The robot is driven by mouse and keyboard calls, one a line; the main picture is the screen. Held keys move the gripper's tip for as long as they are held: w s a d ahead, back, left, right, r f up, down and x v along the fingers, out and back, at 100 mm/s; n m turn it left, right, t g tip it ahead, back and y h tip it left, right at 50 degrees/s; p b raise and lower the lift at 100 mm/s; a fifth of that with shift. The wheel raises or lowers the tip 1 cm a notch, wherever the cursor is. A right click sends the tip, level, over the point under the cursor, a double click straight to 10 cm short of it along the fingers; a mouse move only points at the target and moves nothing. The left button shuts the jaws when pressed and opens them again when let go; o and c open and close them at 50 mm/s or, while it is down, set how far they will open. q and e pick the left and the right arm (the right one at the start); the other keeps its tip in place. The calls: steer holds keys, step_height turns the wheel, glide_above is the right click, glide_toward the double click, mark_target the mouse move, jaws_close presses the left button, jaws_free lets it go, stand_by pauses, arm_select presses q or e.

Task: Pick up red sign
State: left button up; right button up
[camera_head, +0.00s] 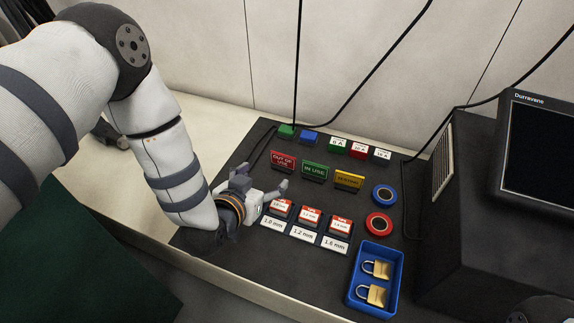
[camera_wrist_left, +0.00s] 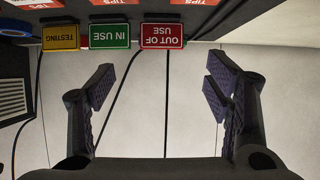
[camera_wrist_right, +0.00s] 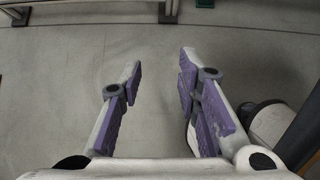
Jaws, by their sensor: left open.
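The red sign (camera_head: 283,161), lettered OUT OF USE, stands upright on the dark mat at the left of a row of three signs. It shows upside down in the left wrist view (camera_wrist_left: 162,36). My left gripper (camera_head: 262,185) is open and empty, just in front of the red sign and low over the mat. In the left wrist view the sign lies ahead of the fingertips (camera_wrist_left: 160,82), between their lines and apart from them. My right gripper (camera_wrist_right: 161,68) is open and empty over bare grey floor, away from the signs.
The green IN USE sign (camera_head: 315,171) and yellow TESTING sign (camera_head: 348,180) stand right of the red one. Boxes of tips (camera_head: 310,217) sit close in front. A blue tray (camera_head: 354,293) holds padlocks. A dark machine (camera_head: 490,200) stands at right.

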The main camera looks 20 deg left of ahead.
mark_target(283, 155)
arm_select(q)
steer(key=shift+w+f+b, duration=0.15)
steer(key=shift+w+b, duration=0.15)
steer(key=shift+w, duration=0.5)
steer(key=b+x, duration=0.2)
steer(key=x, duration=0.3)
steer(key=b+x, duration=0.3)
steer(key=x, duration=0.2)
steer(key=shift+w+b, duration=0.35)
steer(key=shift+w, duration=0.4)
steer(key=shift+r, duration=0.2)
arm_select(e)
steer(key=shift+g, duration=0.7)
steer(key=s+f, duration=0.2)
steer(key=f, duration=0.1)
steer(key=s+f, duration=0.1)
steer(key=shift+a+f, duration=0.3)
arm_select(q)
steer(key=c, duration=0.9)
